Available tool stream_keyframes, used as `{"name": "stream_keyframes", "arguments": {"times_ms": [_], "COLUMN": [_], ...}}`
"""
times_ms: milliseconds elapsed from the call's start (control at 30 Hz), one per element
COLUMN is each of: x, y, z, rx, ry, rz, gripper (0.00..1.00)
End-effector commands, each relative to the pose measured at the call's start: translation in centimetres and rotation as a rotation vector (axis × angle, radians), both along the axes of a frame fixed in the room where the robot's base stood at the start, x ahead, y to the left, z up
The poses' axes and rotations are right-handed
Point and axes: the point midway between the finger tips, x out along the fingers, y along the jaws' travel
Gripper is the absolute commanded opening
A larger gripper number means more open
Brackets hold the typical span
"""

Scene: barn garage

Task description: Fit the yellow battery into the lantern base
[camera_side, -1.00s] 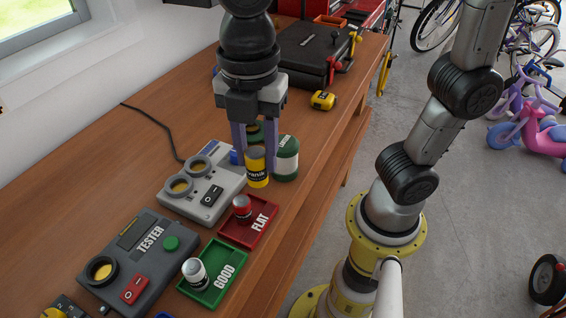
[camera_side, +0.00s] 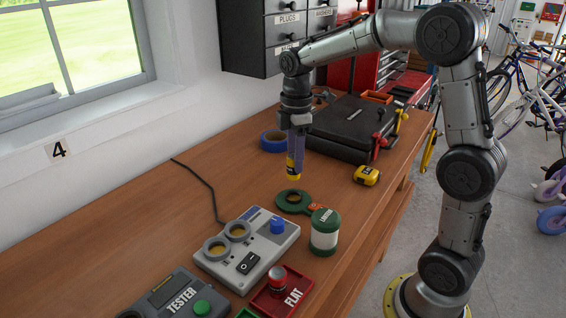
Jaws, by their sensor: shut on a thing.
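My gripper (camera_side: 297,150) points down and is shut on the yellow battery (camera_side: 293,168). The fingers cover most of the battery; its yellow lower part and dark bottom end show. It appears held upright, above the bench. A low green round piece with a brownish round opening, which looks like the lantern base (camera_side: 279,204), lies below the battery in the picture. The battery appears apart from it; the exact height and alignment cannot be told. The green-and-white lantern body (camera_side: 324,239) stands upright in front of and to the right of the base.
A grey two-well unit (camera_side: 222,268) with a blue knob is in front. A red FLAT tray (camera_side: 268,303) holds a red-topped battery. The TESTER (camera_side: 170,300) is at front left. A yellow-and-black object (camera_side: 367,175), black case (camera_side: 350,125) and blue tape roll (camera_side: 272,141) are behind.

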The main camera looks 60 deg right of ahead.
Motion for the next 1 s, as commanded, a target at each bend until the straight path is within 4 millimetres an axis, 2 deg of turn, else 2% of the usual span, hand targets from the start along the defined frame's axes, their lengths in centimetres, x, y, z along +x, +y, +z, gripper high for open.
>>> {"name": "stream_keyframes", "arguments": {"times_ms": [167,600,1000], "x": [0.0,0.0,-0.1], "y": [-0.2,-0.2,-0.2], "z": [-0.8,-4.8,-5.7], "rx": [0.001,0.000,-0.001], "ry": [0.001,0.000,-0.001], "rz": [-0.007,-0.005,-0.005], "gripper": [0.00,0.00,0.00]}}
